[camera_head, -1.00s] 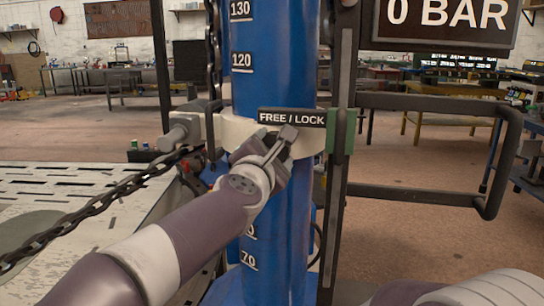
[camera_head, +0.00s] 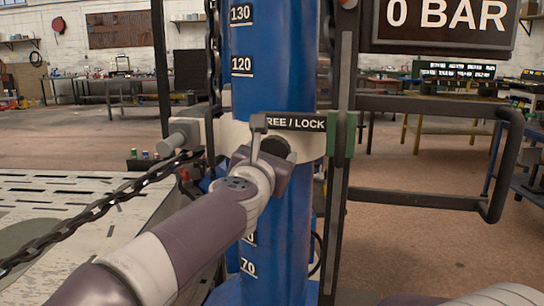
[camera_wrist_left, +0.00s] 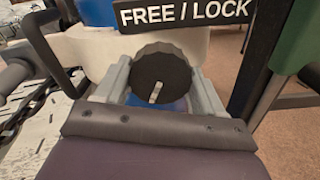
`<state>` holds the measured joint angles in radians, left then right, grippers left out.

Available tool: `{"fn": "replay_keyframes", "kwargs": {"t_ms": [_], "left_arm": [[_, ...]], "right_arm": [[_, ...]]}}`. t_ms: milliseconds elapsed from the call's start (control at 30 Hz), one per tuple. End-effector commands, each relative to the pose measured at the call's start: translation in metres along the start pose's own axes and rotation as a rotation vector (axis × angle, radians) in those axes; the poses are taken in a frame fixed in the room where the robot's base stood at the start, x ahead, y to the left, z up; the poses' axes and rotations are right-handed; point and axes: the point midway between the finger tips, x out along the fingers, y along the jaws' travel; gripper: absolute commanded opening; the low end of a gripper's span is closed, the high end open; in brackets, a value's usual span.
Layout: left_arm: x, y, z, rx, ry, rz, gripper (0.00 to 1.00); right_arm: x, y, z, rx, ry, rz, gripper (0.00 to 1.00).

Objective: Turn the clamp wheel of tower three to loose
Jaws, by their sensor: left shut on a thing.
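The clamp wheel is a dark, ridged round knob (camera_wrist_left: 160,75) below the FREE / LOCK label (camera_wrist_left: 190,12). It has a pale mark on its lower face, tilted slightly right of vertical. My left gripper (camera_wrist_left: 162,84) is shut on the wheel, one finger on each side. In the head view my left gripper (camera_head: 275,145) is at the white collar (camera_head: 236,134) of the blue tower column (camera_head: 272,75). One finger stands upright and covers the first letter of the label (camera_head: 300,123). The wheel (camera_head: 276,148) is partly hidden there. My right gripper is out of view.
A dark upright post with a green block (camera_head: 342,135) stands right of the column. A black tubular frame (camera_head: 430,197) reaches further right. A chain (camera_head: 95,205) hangs at the left over a slotted pale table (camera_head: 60,190). A pressure display (camera_head: 447,22) is above right.

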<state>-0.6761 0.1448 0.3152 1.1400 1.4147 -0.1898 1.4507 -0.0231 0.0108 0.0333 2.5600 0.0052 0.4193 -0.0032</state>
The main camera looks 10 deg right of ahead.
Motion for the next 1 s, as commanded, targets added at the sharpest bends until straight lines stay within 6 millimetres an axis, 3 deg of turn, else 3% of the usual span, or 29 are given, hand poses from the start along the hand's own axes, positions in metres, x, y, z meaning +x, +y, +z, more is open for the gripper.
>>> {"fn": "replay_keyframes", "kwargs": {"t_ms": [367, 400, 467, 800, 1000], "left_arm": [[0.0, -0.001, -0.002, -0.003, 0.003, -0.001, 0.38], [0.0, -0.001, -0.002, -0.003, 0.003, -0.001, 0.75], [0.0, -0.001, -0.002, -0.003, 0.003, -0.001, 0.93], [-0.004, -0.001, -0.001, -0.002, 0.001, -0.001, 0.93], [-0.043, -0.001, -0.002, -0.003, -0.002, -0.002, 0.93]], "right_arm": [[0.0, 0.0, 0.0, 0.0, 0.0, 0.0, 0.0], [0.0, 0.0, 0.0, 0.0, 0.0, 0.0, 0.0], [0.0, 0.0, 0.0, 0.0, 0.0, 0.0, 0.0], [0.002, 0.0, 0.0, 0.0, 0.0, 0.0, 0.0], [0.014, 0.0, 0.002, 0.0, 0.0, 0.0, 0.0]]}}
